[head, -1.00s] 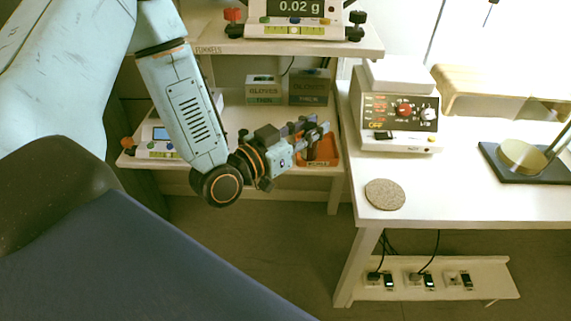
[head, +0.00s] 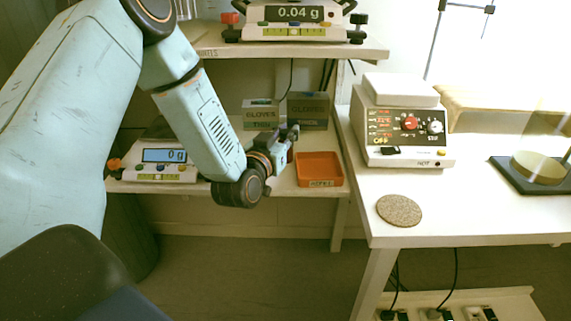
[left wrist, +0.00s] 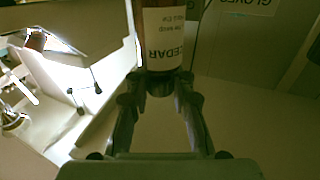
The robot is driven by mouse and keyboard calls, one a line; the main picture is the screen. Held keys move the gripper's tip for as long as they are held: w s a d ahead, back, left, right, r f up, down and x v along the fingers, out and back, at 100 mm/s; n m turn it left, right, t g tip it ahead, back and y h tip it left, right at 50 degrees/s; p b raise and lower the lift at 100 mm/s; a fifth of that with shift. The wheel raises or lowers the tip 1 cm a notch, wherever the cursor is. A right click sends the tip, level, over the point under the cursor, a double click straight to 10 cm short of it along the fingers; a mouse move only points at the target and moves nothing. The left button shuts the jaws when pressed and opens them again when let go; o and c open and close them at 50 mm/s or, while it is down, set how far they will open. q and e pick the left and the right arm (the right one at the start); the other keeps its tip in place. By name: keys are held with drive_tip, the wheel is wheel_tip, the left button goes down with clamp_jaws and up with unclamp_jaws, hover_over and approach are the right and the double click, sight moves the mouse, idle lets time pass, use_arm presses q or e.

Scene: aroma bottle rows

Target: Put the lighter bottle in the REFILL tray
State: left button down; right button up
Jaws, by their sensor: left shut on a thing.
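My left gripper (head: 290,140) is above the lower shelf, just left of and behind the orange tray. In the left wrist view the gripper (left wrist: 160,90) is shut on a dark brown bottle (left wrist: 163,80) with a white label reading CEDAR. In the head view the bottle is mostly hidden by the gripper and arm. The orange tray (head: 319,170) sits at the right end of the lower shelf and looks empty; the small label on its front seems to read REFILL. My right gripper is not in view. No second bottle shows.
A lower scale (head: 160,165) reading 0 g stands left on the lower shelf (head: 240,185). Glove boxes (head: 307,110) stand behind the tray. An upper scale (head: 295,25) reads 0.04 g. The right bench holds a hotplate (head: 402,130) and a cork mat (head: 399,210).

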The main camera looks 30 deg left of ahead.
use_arm(q)
drive_tip(key=shift+a+f, duration=0.1)
drive_tip(key=shift+f, duration=0.5)
drive_tip(key=shift+s+d+f+b, duration=0.1)
drive_tip(key=shift+d+f+b, duration=0.1)
drive_tip(key=shift+f+b, duration=0.2)
wheel_tip(320, 180, down, 2)
drive_tip(key=shift+f+b, duration=0.2)
drive_tip(key=shift+b, duration=0.4)
drive_tip(key=shift+a+f, duration=0.1)
drive_tip(key=shift+f, duration=0.25)
drive_tip(key=shift+r, duration=0.1)
